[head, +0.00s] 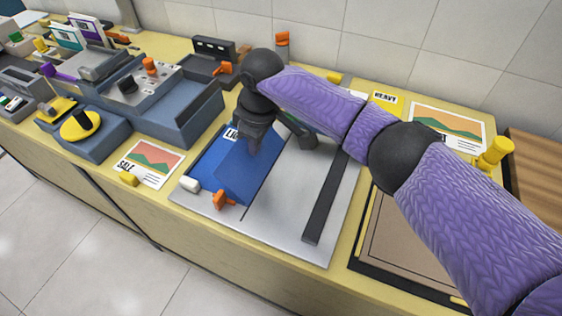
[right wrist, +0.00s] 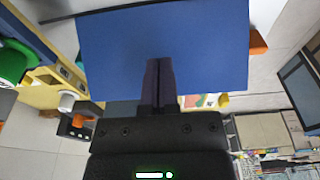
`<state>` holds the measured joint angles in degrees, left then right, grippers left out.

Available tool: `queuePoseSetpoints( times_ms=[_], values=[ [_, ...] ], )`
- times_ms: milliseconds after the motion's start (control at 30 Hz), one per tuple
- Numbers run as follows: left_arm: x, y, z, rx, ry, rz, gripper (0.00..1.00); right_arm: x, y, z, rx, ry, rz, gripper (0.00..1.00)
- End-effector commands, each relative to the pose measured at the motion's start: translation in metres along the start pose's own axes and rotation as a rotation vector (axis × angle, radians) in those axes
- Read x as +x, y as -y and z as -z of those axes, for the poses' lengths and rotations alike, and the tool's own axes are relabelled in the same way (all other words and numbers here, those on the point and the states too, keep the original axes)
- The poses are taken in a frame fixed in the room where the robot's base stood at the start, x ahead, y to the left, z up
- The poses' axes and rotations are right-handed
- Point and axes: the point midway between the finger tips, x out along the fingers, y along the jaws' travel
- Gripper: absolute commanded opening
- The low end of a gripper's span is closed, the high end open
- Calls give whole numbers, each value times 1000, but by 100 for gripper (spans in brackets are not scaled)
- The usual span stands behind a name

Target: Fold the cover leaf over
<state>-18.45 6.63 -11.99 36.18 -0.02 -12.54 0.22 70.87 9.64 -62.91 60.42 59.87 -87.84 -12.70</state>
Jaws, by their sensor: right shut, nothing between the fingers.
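The blue cover leaf (head: 245,180) is on the grey metal board (head: 285,225) in the middle of the counter. It looks raised and tilted, with more blue surface and a partly hidden white label (head: 232,134) behind it. My right gripper (head: 253,148) is shut and empty at the leaf's upper part. In the right wrist view the leaf (right wrist: 205,45) spans the top, and the shut fingertips (right wrist: 160,62) lie in front of its face. Whether they touch it, I cannot tell. The leaf's far edge is partly hidden by my gripper. My left gripper is not in view.
An orange clip (head: 222,199) and a white knob (head: 189,185) sit at the board's near left. A dark bar (head: 326,195) lies along its right side. A SALE poster (head: 150,164) and grey-blue machines (head: 175,105) stand left. A tiled wall (head: 390,45) closes the back.

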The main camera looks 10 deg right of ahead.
Motion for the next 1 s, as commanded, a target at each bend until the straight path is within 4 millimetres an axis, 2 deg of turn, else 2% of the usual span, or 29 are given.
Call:
queuePoseSetpoints(
  times_ms=[33,300,500,1000],
  values=[
    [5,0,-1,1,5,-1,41,6,0,0,0,1,2,0],
    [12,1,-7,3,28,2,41,16,0,0,0,1,2,0],
    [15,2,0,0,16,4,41,20,0,2,0,1,2,0],
    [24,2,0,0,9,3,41,34,0,4,1,1,1,0]
  ],
)
